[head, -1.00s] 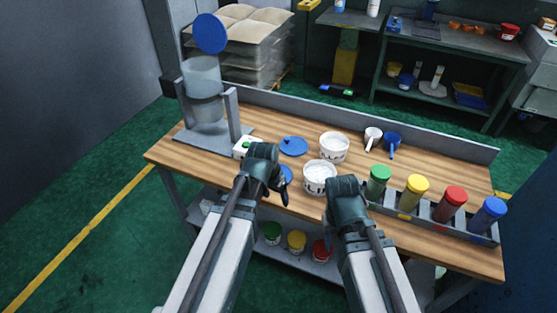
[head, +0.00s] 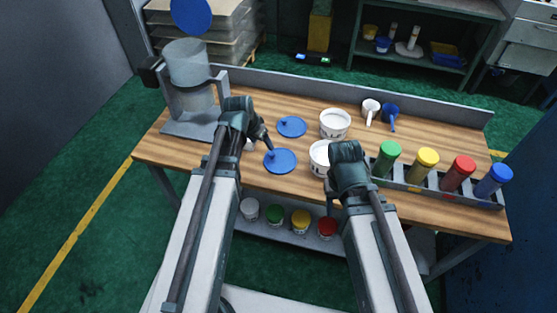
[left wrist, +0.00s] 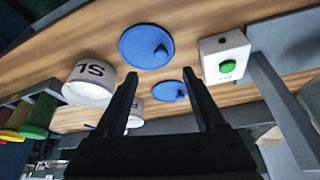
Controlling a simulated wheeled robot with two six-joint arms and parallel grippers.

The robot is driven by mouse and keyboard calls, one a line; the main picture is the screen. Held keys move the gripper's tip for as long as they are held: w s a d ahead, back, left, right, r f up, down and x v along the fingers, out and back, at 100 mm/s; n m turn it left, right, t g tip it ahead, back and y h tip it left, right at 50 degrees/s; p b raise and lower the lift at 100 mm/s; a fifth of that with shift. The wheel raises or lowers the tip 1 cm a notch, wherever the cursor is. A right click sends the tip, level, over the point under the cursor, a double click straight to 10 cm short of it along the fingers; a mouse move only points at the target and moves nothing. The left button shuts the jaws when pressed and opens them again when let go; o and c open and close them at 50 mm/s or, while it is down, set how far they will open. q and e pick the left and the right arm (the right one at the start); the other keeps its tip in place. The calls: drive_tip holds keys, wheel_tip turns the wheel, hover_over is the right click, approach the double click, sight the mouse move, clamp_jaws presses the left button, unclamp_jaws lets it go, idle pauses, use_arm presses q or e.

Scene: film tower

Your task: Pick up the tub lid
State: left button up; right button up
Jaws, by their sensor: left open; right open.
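Two blue round lids with small knobs lie flat on the wooden table. The nearer lid (head: 280,161) is fully in sight; it looks larger in the left wrist view (left wrist: 143,45). The farther lid (head: 291,126) is the smaller one between the fingers in the left wrist view (left wrist: 168,92). My left gripper (head: 267,147) is open and empty, its fingers just behind and left of the nearer lid's knob in the head view; the height gap is hard to tell. My right gripper (head: 331,190) is open beside the nearer white tub (head: 320,155), which it partly hides.
A farther white tub (head: 334,124) stands behind. White and blue scoops (head: 391,113) lie at the back. A rack of coloured bottles (head: 427,160) is at right. A clear cylinder on a stand (head: 190,75) is at left. A box with a green button (left wrist: 226,62) is beside the nearer lid.

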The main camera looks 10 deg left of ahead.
use_arm(q)
drive_tip(key=b, duration=0.6)
approach(271, 154)
drive_tip(key=f, duration=0.3)
drive_tip(key=shift+w+d, duration=0.1)
drive_tip(key=shift+w, duration=0.1)
drive_tip(key=shift+w+d+f, duration=0.1)
drive_tip(key=shift+w+f, duration=0.05)
drive_tip(key=shift+f, duration=0.2)
drive_tip(key=b+x, duration=0.5)
drive_tip(key=shift+w, duration=0.45)
drive_tip(key=shift+r, duration=0.1)
drive_tip(key=shift+c, duration=0.2)
clamp_jaws()
